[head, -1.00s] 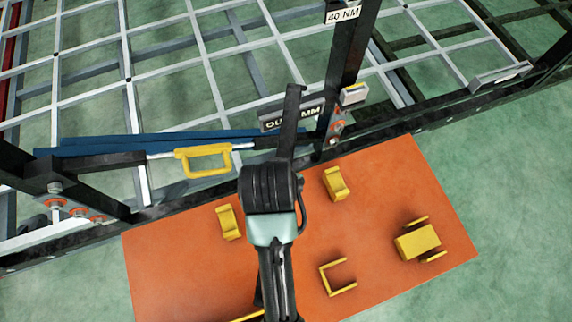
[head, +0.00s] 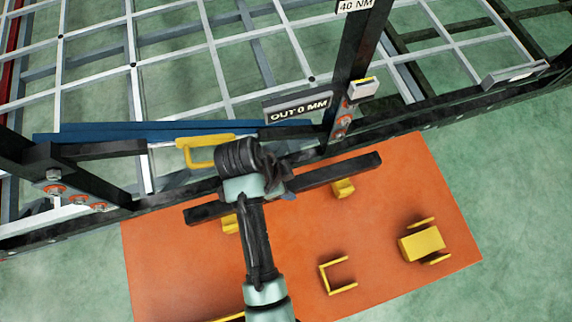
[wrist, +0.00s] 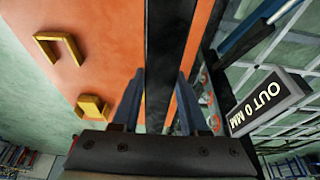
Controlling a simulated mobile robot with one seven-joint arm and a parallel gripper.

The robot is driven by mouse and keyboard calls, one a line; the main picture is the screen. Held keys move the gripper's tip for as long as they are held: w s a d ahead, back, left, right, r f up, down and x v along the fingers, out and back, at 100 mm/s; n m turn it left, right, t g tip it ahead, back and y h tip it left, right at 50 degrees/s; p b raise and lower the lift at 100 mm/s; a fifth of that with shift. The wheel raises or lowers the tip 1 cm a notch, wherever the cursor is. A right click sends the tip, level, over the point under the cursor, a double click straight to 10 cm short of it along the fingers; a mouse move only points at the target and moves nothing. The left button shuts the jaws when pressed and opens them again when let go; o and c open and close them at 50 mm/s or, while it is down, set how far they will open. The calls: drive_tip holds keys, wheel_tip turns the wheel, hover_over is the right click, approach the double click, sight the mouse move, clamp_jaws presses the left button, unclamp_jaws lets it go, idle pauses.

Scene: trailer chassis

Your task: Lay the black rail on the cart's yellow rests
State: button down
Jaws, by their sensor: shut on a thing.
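The long black rail (head: 338,172) lies slantwise across the picture, over the far part of the cart's orange top (head: 300,235). My gripper (head: 276,187) is shut on the rail near its middle; in the wrist view the rail (wrist: 166,50) runs between both fingers. One yellow rest (head: 230,224) shows just under the rail's left part. The other yellow rest (head: 343,188) shows under its right part. The rail partly covers both rests. I cannot tell whether it touches them or hangs above.
A yellow U-shaped bracket (head: 338,276) and a yellow block (head: 420,243) stand on the cart's near right. The chassis frame with a black post (head: 355,60), an "OUT 0 MM" sign (head: 298,107) and a yellow handle (head: 205,152) borders the cart's far side. Green floor lies at right.

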drive_tip(key=shift+w+f, duration=0.1)
drive_tip(key=shift+f, duration=2.85)
drive_tip(key=shift+f, duration=0.1)
drive_tip(key=shift+c, duration=2.1)
unclamp_jaws()
